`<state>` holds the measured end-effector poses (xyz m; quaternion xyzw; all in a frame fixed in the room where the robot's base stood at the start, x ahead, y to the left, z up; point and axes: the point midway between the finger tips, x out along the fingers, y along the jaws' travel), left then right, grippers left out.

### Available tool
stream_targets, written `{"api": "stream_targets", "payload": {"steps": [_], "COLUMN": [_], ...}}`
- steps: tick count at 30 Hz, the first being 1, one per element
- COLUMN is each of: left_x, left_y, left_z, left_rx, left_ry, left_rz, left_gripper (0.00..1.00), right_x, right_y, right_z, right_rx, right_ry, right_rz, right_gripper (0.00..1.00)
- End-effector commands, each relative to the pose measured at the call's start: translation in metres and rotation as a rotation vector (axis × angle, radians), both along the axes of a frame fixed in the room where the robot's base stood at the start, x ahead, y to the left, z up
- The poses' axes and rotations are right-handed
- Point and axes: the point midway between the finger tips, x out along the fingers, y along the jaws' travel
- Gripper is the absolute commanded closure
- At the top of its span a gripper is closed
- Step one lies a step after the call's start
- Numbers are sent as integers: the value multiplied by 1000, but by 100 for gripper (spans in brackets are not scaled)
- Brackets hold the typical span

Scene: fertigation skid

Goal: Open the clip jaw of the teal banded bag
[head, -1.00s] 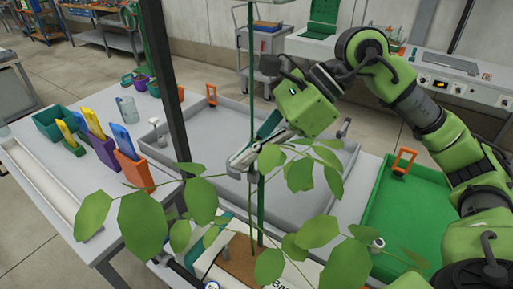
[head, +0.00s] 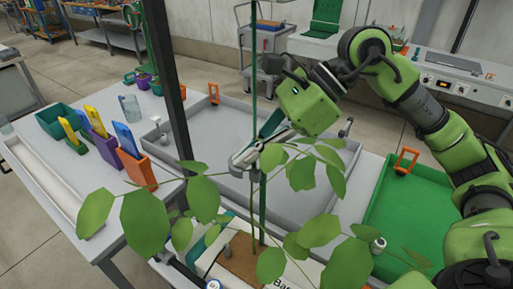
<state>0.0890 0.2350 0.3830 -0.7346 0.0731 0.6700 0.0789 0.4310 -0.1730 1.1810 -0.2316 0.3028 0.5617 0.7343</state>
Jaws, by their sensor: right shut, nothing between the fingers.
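A white bag (head: 306,272) with a brown open top and printed letters lies at the bottom centre, partly behind plant leaves. A teal band (head: 213,236) shows at its left side. I cannot make out a clip jaw on it; the leaves hide much of the bag. My right gripper (head: 240,164) is shut and empty. It is above and behind the bag, over the grey tray, beside the plant's stem and green stake, with leaves overlapping it. I cannot tell whether it touches the stem. My left gripper is not in view.
A leafy plant (head: 203,198) rises in front of the grey tray (head: 215,130). A dark post (head: 170,85) stands left of it. A green tray (head: 410,215) with an orange clip (head: 406,161) is at right. An orange holder (head: 136,170) and other holders stand on the left table.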

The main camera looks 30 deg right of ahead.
Motion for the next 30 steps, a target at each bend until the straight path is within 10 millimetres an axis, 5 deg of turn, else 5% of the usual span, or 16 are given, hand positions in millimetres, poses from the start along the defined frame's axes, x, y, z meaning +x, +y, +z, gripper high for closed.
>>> {"api": "stream_targets", "payload": {"steps": [21,30], "left_x": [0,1], "left_y": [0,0], "left_z": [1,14], "left_rx": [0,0], "left_ry": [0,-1], "left_rz": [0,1], "left_gripper": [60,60], "right_x": [13,7], "right_y": [-9,-14], "right_z": [0,23], "right_rx": [-2,-1], "right_ry": [1,-1], "right_rz": [0,1], "right_gripper": [100,100]}}
